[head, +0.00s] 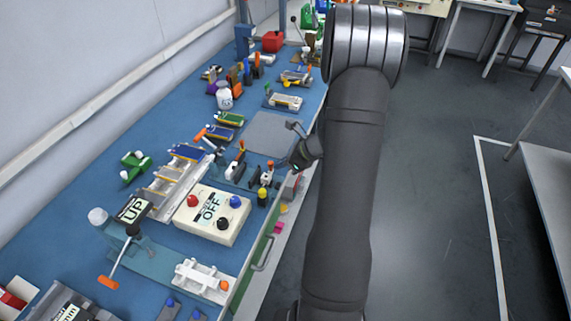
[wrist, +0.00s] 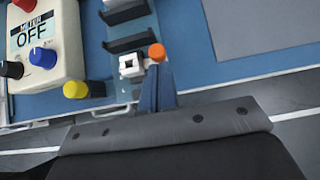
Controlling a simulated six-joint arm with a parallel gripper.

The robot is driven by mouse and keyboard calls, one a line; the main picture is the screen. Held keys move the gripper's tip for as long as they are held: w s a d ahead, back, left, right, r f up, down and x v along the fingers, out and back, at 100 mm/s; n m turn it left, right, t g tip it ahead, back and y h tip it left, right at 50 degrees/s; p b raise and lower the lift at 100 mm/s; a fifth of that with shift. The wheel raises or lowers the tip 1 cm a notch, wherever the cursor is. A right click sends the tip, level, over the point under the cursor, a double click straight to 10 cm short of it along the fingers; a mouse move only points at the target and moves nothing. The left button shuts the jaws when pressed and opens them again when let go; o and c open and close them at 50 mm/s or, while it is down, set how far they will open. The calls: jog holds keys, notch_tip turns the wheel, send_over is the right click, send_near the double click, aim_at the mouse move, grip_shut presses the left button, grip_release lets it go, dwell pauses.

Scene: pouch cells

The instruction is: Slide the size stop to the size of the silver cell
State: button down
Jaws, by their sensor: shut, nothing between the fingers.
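In the wrist view, a white block with an orange knob (wrist: 156,52) sits at the near end of a teal plate with black brackets (wrist: 130,44); it looks like the size stop. In the head view the orange knob (head: 270,163) shows just left of my arm. My gripper (wrist: 157,86) is shut and empty, its blue-grey fingertips close beside the knob; I cannot tell whether they touch. In the head view my gripper (head: 298,160) is partly hidden by its own wrist. A pale silvery flat piece (head: 286,101) lies farther back on the bench; I cannot tell whether it is the silver cell.
A white meter box reading OFF (head: 212,212) stands left of the stop, with a yellow knob (wrist: 75,90) near its side. A bare grey pad (head: 268,132) lies behind. Blue and green cells (head: 230,118) and a slotted rack (head: 168,190) are farther left.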

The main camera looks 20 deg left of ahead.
jog(key=shift+d, duration=0.15)
jog(key=shift+d, duration=0.3)
jog(key=d+f+v, duration=0.2)
jog(key=v, duration=1)
jog(key=n+h, duration=1.3)
send_over(263, 179)
notch_tip(263, 179, down, 2)
jog(key=shift+f, duration=0.1)
jog(key=a+r+n+t+h, duration=0.2)
jog(key=a+r+n+t, duration=0.25)
jog(key=a, duration=0.35)
jog(key=shift+m, duration=0.35)
jog(key=x, duration=1)
jog(key=shift+w+f, duration=0.35)
jog(key=shift+f, duration=0.05)
